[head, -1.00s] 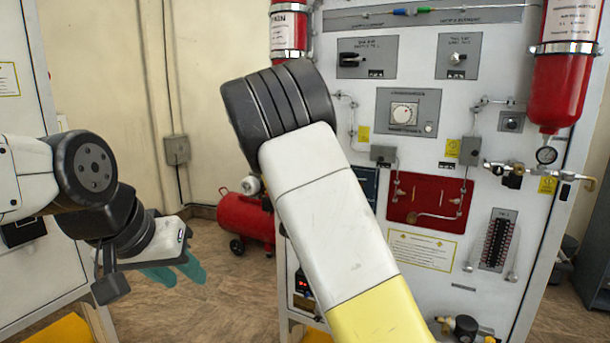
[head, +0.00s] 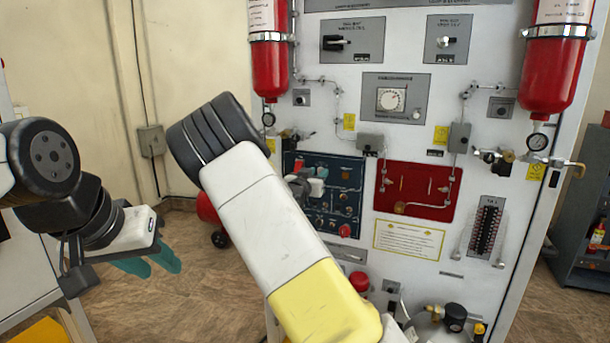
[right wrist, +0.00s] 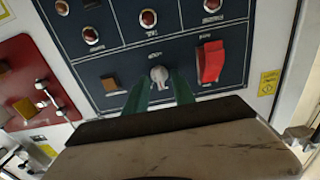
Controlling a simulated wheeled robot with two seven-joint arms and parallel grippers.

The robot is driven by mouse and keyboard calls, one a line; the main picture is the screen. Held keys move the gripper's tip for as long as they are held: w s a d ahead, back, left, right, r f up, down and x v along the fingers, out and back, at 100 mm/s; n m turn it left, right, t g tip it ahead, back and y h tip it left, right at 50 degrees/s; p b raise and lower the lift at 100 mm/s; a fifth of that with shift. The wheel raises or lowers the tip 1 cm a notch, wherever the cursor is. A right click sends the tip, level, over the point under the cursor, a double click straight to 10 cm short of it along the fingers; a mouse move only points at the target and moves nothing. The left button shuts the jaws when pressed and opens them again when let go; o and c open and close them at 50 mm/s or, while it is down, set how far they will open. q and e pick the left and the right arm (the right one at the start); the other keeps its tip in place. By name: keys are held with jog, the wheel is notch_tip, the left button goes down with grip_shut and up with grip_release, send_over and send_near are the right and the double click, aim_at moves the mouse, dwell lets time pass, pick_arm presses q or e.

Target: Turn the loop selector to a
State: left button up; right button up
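The loop selector appears to be the small grey knob (right wrist: 159,75) on the dark blue panel (right wrist: 130,66), though its label is too small to read. In the right wrist view it sits between an orange-brown switch and a red rocker. My right gripper (right wrist: 160,90) is open, its green fingertips pointing at the panel on either side of the knob. I cannot tell whether they touch it. In the head view the blue panel (head: 348,200) is partly hidden behind my right arm. My left gripper (head: 150,261) is open and empty, away at the left.
The red rocker (right wrist: 210,62) and orange-brown switch (right wrist: 110,84) lie close beside my right fingers. A red recessed panel (head: 418,200) is right of the blue one in the head view. Red cylinders (head: 556,65) hang above.

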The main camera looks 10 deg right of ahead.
grip_shut()
jog(key=shift+n, duration=0.3)
jog(key=n, duration=0.3)
jog(key=shift+a+n, duration=0.1)
jog(key=shift+n, duration=2.5)
jog(key=shift+f, duration=0.1)
grip_release()
